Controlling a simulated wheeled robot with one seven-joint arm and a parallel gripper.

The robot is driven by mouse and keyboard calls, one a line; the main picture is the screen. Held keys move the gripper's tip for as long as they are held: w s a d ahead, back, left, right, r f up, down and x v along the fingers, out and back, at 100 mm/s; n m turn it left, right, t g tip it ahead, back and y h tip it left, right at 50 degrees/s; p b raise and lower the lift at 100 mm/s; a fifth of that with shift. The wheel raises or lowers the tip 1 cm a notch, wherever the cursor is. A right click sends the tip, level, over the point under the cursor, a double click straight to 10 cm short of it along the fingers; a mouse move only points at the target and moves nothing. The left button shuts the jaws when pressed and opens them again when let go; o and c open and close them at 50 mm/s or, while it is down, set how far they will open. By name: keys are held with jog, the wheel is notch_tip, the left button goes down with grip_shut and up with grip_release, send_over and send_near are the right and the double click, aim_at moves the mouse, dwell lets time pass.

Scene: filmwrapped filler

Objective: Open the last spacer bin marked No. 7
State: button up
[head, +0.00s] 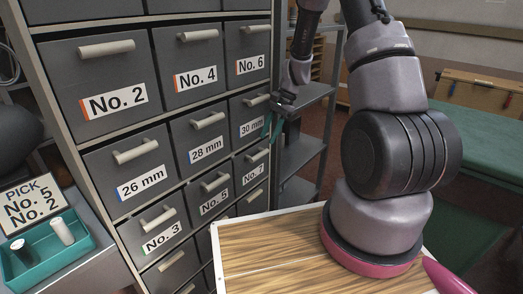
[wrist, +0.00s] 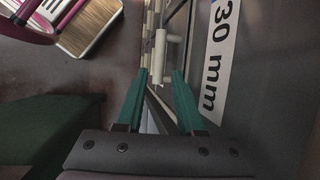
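The No. 7 bin (head: 253,175) is in the right column of the grey bin cabinet, below the 30 mm bin (head: 248,129). It looks shut, with a pale bar handle (head: 256,155) above its label. My gripper (head: 269,127) is in front of the cabinet's right edge, beside the 30 mm bin and above the No. 7 handle. In the wrist view my gripper (wrist: 160,76) has its two teal fingers apart and empty. A pale handle (wrist: 160,50) appears ahead, in line with the gap; it lies on the lower side of the 30 mm label. Its own label is not visible there.
Other bins fill the cabinet, among them No. 5 (head: 214,202) and 28 mm (head: 206,149). A wooden-topped surface (head: 270,255) is in front of the lower bins. A grey shelf rack (head: 305,150) stands right of the cabinet. A teal tray (head: 25,283) is at lower left.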

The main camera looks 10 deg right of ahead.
aim_at(261, 153)
jog(key=x, duration=0.6)
jog(key=shift+f, duration=0.2)
jog(key=shift+c, duration=0.4)
grip_shut()
dwell(0.8)
